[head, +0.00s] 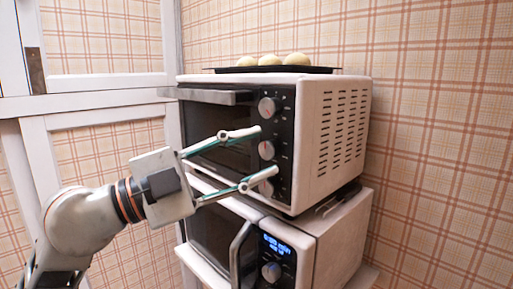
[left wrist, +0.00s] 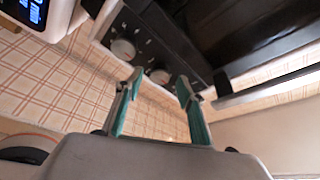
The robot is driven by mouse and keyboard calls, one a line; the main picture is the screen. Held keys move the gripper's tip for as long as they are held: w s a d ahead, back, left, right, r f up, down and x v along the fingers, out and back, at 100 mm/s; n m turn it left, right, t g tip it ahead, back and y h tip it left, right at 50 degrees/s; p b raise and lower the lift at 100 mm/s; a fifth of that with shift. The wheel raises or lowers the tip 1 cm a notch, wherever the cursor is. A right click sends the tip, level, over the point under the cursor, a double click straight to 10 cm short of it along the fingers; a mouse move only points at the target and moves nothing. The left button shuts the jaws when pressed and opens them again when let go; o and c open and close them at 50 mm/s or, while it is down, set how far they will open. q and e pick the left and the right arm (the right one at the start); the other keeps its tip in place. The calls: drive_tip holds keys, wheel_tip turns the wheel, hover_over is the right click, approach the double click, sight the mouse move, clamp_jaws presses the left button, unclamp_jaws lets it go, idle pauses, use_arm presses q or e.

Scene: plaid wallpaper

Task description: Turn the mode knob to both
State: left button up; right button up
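The white toaster oven (head: 306,180) has a black front panel with a column of round silver knobs; its labels are too small to read, so I cannot tell which is the mode knob. The top knob (head: 268,107) is clear of my gripper. My left gripper (head: 264,152) is open, its fingertips above and below the middle knob (head: 266,150). In the left wrist view this knob (left wrist: 160,76) shows between the fingertips (left wrist: 159,77); contact cannot be told. The lower knob (left wrist: 122,50) sits beside one finger; in the head view that finger partly covers it. My right gripper is not in view.
The oven stands on a microwave (head: 325,245) with a lit blue display, a knob and a protruding handle (head: 238,255). A black tray (head: 225,70) with pale round buns (head: 270,60) lies on top. The oven door handle (head: 210,96) juts out left. Plaid walls stand behind.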

use_arm(q)
drive_tip(key=shift+w+d, duration=0.2)
drive_tip(key=shift+d, duration=0.25)
drive_tip(key=shift+c, duration=0.3)
clamp_jaws()
